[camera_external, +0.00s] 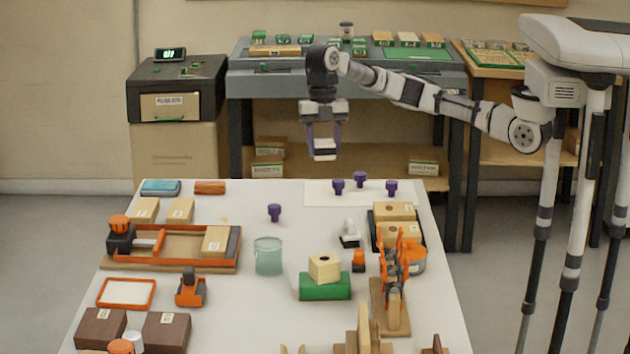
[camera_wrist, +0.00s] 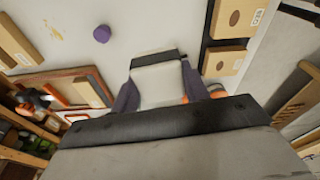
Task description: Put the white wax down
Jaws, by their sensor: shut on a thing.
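My gripper (camera_external: 323,140) is shut on the white wax (camera_external: 325,154), a pale block with a dark edge. It holds the block in the air above the far part of the white table (camera_external: 230,330). In the wrist view, the white wax (camera_wrist: 158,86) sits between the two purple fingers of my gripper (camera_wrist: 155,92). The block hides part of the tabletop behind it.
Purple knobs (camera_external: 274,212) stand on the table, several on a pale sheet (camera_external: 410,199). A glass jar (camera_external: 268,257), a green block (camera_external: 325,287), an orange-edged tray (camera_external: 225,262) and a black tray (camera_external: 373,217) of boxes crowd the middle. Bare table lies around the jar.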

